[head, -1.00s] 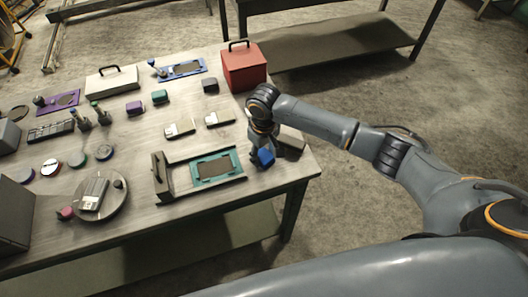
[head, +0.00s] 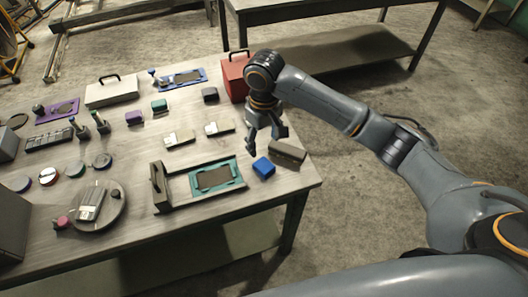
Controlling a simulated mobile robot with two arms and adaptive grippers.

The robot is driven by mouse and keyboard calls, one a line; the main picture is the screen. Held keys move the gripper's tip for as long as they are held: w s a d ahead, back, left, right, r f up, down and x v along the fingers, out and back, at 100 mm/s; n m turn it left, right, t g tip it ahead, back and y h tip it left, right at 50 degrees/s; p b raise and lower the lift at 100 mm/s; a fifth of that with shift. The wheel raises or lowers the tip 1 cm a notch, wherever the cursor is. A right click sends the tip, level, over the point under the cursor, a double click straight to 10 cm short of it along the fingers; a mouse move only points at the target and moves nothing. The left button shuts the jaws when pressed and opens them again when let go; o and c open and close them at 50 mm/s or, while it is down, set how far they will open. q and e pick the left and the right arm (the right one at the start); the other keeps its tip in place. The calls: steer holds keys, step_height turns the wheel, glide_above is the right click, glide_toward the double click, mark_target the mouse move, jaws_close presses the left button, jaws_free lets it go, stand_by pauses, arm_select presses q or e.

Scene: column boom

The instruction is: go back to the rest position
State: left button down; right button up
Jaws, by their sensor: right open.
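My right gripper (head: 265,145) is open and empty. It hangs above the right part of the table, its fingers pointing down. A brown-grey block (head: 288,153) lies to the right of the gripper. My right arm reaches in from the right side of the view. My left gripper is not in view.
The table (head: 130,170) holds a teal-framed tray (head: 217,178), a round turntable (head: 88,208), a red box (head: 234,77), a white case (head: 111,92), and several small blocks and discs. Open floor (head: 380,240) lies to the right of the table.

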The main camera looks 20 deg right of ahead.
steer(key=shift+r, duration=0.8)
